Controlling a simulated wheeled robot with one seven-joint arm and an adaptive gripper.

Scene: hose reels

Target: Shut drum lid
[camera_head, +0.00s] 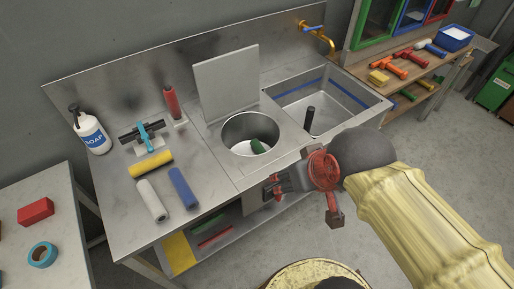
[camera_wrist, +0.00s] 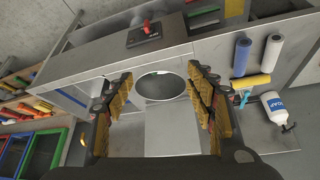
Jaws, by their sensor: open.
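The drum (camera_head: 250,135) is a round steel tub set into the counter. Its square grey lid (camera_head: 227,83) stands raised at the drum's back edge, tilted slightly back.
A sink (camera_head: 335,101) with a dark upright handle is right of the drum. A red knob on a dark plate (camera_wrist: 147,33) is on the counter front. A tool shelf (camera_head: 405,70) is at right.

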